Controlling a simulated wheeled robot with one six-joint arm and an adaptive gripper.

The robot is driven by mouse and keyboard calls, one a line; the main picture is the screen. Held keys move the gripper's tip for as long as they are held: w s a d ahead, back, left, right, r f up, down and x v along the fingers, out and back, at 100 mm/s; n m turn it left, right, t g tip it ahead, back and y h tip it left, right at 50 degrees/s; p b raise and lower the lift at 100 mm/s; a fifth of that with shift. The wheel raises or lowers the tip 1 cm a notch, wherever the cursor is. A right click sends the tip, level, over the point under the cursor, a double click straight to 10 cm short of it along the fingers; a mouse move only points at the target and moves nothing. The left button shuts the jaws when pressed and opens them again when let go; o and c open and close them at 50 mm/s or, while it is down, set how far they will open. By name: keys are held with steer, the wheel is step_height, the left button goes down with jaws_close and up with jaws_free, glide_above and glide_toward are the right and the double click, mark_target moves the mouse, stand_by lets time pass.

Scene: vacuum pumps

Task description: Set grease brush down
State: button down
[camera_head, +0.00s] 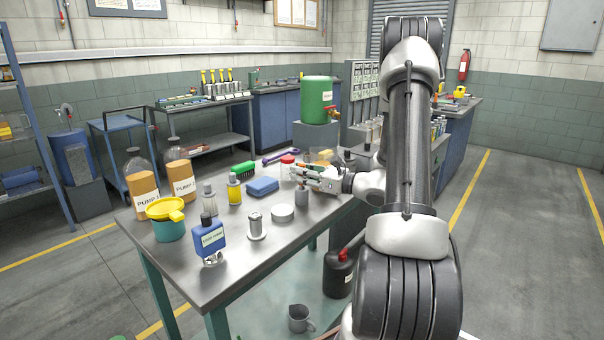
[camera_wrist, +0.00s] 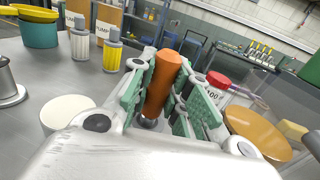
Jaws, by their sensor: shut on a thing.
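The grease brush shows as an orange-brown handle (camera_wrist: 163,82) between the green pads of my gripper (camera_wrist: 158,95) in the wrist view. My gripper is shut on this handle, which looks roughly upright. A small dark, rounded part shows below the handle; the brush's lower end is mostly hidden. In the head view my gripper (camera_head: 310,174) is over the right part of the steel table (camera_head: 185,275). A small grey cylinder (camera_head: 302,197) shows just below it; I cannot tell whether it is part of the brush.
Near my gripper are a white round tin (camera_head: 282,213), a blue sponge (camera_head: 262,187), a red-lidded jar (camera_head: 288,166) and an orange bowl (camera_wrist: 258,132). A metal spool (camera_head: 255,227) and blue bottle (camera_head: 209,240) stand nearer the front. Bare tabletop lies front right.

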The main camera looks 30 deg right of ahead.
steer(key=shift+f, duration=0.2)
steer(key=c, duration=1.3)
jaws_free()
steer(key=v, duration=1.2)
steer(key=shift+f, duration=0.1)
jaws_close()
